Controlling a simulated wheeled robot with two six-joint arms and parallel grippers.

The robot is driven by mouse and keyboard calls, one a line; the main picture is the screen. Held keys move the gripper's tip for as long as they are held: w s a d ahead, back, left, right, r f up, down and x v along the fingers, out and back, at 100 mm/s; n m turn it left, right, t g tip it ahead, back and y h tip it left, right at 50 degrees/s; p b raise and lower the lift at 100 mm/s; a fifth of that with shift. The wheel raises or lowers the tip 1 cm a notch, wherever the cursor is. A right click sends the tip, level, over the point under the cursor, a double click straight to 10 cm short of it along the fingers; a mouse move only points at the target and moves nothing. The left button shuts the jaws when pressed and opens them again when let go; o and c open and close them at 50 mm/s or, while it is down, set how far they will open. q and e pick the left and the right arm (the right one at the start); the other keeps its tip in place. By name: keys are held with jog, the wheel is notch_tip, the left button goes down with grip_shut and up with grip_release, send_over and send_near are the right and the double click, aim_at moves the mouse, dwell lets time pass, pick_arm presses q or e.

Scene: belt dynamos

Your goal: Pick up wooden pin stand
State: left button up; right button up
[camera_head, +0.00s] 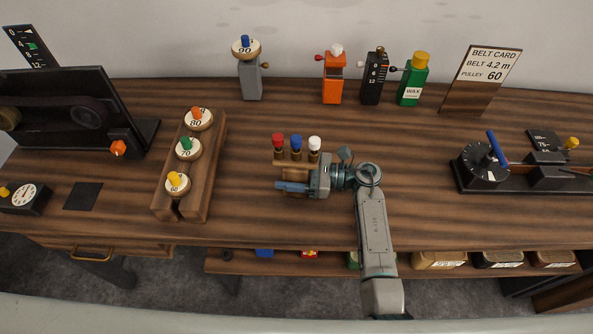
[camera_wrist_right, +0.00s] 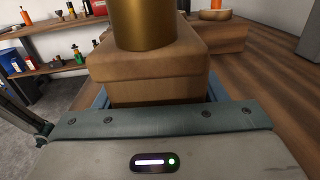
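The wooden pin stand (camera_head: 297,155) stands on the workbench in the middle of the head view, with a red, a blue and a white pin in it. My right gripper (camera_head: 292,186) is at the stand from the right, with one blue finger across its near side. In the right wrist view the stand's wooden block (camera_wrist_right: 150,66) fills the space between the blue fingers, with no clear gap on either side. A brass pin part rises above it. The far finger is hidden in the head view. My left gripper is not in view.
A wooden rack (camera_head: 217,150) with numbered pulleys stands to the left. Behind are an orange device (camera_head: 333,88), a black one (camera_head: 374,85), a green one (camera_head: 411,87) and a belt card (camera_head: 487,70). A black dial machine (camera_head: 485,175) is at right. The bench between is clear.

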aim_at(289, 165)
jog(key=c, duration=1)
jog(key=shift+r, duration=0.2)
jog(key=shift+r+p, duration=0.8)
jog(key=shift+r, duration=0.95)
jog(key=shift+s, duration=0.75)
jog(key=s+r+p, duration=0.1)
jog(key=s+p, duration=0.2)
jog(key=s, duration=1.1)
jog(key=shift+s+d+p, duration=0.25)
jog(key=shift+d+p, duration=0.15)
jog(key=shift+d, duration=0.05)
jog(key=shift+r, duration=0.1)
